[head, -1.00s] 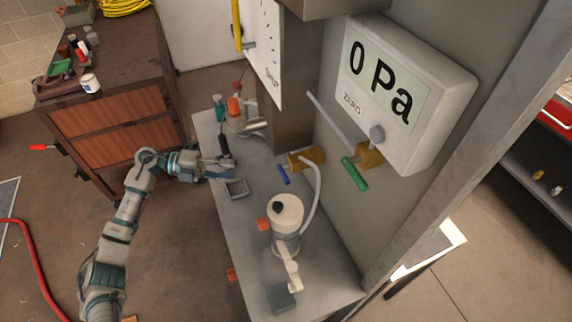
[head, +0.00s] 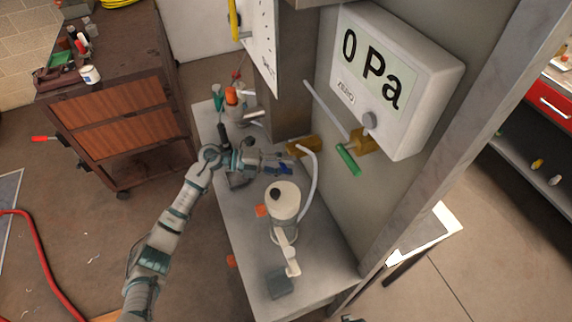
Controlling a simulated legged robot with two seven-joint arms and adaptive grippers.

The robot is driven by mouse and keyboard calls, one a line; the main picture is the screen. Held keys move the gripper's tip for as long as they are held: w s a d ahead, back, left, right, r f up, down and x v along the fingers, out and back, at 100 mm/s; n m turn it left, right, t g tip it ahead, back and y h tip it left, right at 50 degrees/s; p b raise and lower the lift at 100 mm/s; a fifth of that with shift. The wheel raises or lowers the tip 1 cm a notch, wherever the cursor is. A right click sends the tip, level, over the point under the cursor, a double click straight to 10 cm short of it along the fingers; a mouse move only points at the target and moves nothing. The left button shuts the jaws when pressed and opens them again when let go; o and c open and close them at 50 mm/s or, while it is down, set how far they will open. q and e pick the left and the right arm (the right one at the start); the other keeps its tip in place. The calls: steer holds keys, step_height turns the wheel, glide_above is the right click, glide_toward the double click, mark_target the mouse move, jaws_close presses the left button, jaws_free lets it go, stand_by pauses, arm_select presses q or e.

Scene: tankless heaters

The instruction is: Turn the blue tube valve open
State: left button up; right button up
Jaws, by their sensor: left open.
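My left gripper (head: 285,165) reaches in from the left over the grey bench, with its fingers open. Its fingertips are at the blue valve handle (head: 284,170), just below and left of a brass fitting (head: 303,147). The fingers partly cover the handle, so I cannot tell whether they touch it. A pale tube (head: 313,180) curves down from the fitting. My right gripper is not in the head view.
A white pump (head: 285,201) stands close in front of the gripper. A green-handled valve (head: 347,160) sits to the right below a gauge reading 0 Pa (head: 395,75). An orange-topped device (head: 236,103) stands behind. The bench (head: 255,225) has bare room at the front left.

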arm_select(q)
steer(key=shift+a, duration=0.65)
jaws_close()
steer(key=shift+d, duration=0.1)
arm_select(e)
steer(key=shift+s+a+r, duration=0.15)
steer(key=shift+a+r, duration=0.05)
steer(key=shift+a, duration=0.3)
arm_select(q)
steer(key=shift+s+d, duration=0.1)
